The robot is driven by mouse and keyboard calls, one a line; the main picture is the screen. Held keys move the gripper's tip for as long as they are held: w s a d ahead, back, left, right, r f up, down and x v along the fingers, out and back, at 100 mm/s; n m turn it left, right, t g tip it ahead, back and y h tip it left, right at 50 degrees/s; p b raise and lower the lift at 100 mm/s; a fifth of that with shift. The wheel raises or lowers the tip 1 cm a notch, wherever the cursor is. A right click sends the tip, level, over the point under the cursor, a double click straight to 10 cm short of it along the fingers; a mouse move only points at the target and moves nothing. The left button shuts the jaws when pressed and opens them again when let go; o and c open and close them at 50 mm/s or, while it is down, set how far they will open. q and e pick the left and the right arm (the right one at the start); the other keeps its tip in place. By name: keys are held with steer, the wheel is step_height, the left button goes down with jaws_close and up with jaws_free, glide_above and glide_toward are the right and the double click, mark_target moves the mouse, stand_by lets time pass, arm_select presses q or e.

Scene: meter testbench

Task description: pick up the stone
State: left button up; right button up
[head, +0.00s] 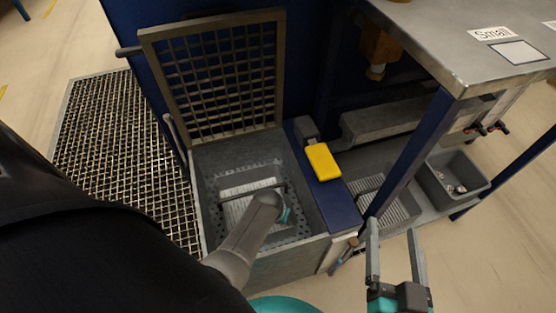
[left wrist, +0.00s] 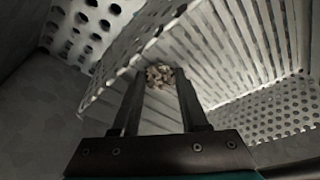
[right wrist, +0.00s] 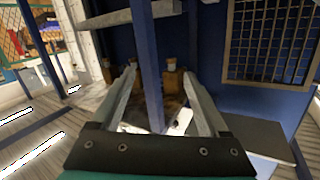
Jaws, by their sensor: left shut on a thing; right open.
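The stone (left wrist: 160,76), a small speckled brown and grey lump, sits between the fingertips of my left gripper (left wrist: 160,82) in the left wrist view. The gripper is shut on it, over a pale ribbed and perforated tray (left wrist: 235,65). In the head view my left forearm reaches down into an open grey metal bin (head: 205,205); the left fingers and the stone are hidden behind the arm. My right gripper (head: 394,240) is open and empty, out in front of the bench at the right. Its two spread fingers also show in the right wrist view (right wrist: 160,85).
A mesh lid (head: 215,75) stands raised behind the bin. A yellow block (head: 322,161) lies on the blue ledge beside it. A small grey tub (head: 440,190) holding several bits sits under the metal tabletop (head: 450,40). A blue post (head: 412,150) stands near my right gripper.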

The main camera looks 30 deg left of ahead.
arm_select(q)
steer(key=shift+r, duration=0.1)
jaws_close()
arm_select(e)
steer(key=shift+w+d, duration=0.1)
arm_select(q)
steer(key=shift+r+p, duration=1.2)
steer(key=shift+r, duration=0.15)
steer(key=shift+r+p, duration=0.55)
steer(key=shift+r, duration=0.25)
steer(key=shift+r+p, duration=0.6)
steer(key=shift+r, duration=0.15)
step_height(320, 180, up, 3)
steer(key=shift+f+p, duration=0.1)
steer(key=shift+p, duration=0.95)
arm_select(e)
steer(key=s+d+f+g+h, duration=0.2)
steer(key=s+d+g+h, duration=0.35)
steer(key=d+g, duration=0.55)
arm_select(q)
step_height(320, 180, up, 11)
steer(key=p, duration=0.7)
arm_select(e)
steer(key=s+f+g, duration=0.2)
steer(key=s+f, duration=0.2)
steer(key=f, duration=1.2)
steer(key=shift+d, duration=0.45)
